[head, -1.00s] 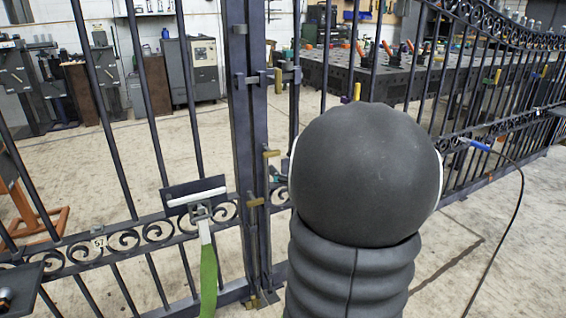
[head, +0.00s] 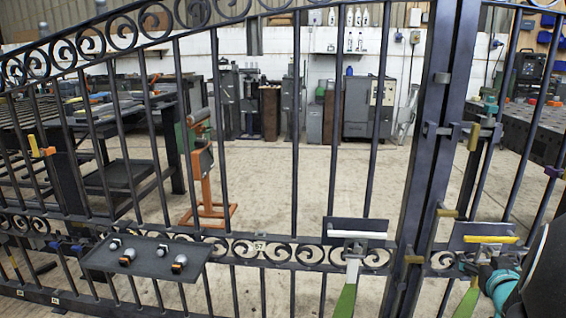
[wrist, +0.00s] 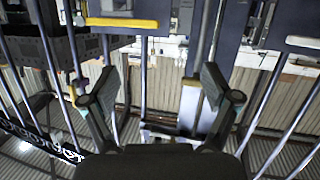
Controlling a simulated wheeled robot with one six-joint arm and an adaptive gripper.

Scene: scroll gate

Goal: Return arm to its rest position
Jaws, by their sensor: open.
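My gripper (wrist: 158,82) is open in the wrist view, its two dark fingers wide apart with nothing held between them. In the head view, part of my dark arm shows at the lower right edge, close to a plate with a yellow bar (head: 490,239) on the gate; my fingertips cannot be made out there. The dark iron scroll gate (head: 295,150) stands upright across the head view, with a thick double post (head: 436,120) right of the middle.
A dark tray (head: 150,258) with several small metal-and-orange pieces is at the gate's lower left. An orange stand (head: 203,180), work tables (head: 125,178) and grey cabinets (head: 367,108) stand behind the gate.

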